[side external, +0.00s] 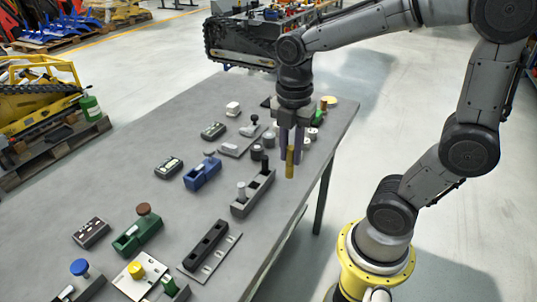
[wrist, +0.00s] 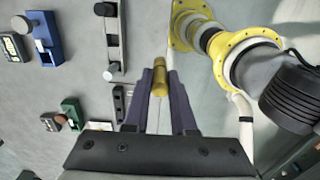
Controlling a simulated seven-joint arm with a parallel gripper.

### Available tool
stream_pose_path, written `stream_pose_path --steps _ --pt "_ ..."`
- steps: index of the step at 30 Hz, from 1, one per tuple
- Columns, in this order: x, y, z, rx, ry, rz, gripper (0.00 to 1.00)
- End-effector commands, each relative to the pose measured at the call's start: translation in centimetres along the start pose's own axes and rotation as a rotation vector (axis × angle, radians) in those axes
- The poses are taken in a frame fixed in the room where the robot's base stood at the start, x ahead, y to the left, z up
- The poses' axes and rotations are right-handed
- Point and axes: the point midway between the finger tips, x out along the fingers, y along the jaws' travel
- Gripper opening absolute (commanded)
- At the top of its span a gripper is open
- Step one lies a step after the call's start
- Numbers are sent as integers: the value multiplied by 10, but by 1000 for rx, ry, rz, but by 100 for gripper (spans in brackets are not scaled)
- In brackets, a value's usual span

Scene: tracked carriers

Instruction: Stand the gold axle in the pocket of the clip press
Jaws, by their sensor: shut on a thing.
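My gripper (side external: 291,146) has purple fingers pointing down and is shut on the gold axle (side external: 290,161). The axle hangs upright, its lower end below the fingertips, near the table's right edge. In the wrist view my gripper (wrist: 160,78) holds the axle (wrist: 159,64) between the two fingertips, with the floor and table edge behind it. I cannot tell for sure which fixture is the clip press. Candidates are the blue block with a grey knob (side external: 202,175), the green block with a brown knob (side external: 138,237) and the long grey block with upright pegs (side external: 252,196).
A dark slotted bar on a plate (side external: 207,250) and a yellow-knobbed piece (side external: 138,278) stand at the front. Small dark boxes (side external: 168,167) lie to the left. The table's left middle (side external: 110,180) is clear.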

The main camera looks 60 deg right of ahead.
Motion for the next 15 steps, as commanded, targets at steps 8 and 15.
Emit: stream_pose_path --steps 8,15 --pt "-16 -34 -3 4 0 2 0" --pt "-42 -8 -1 35 0 2 0"
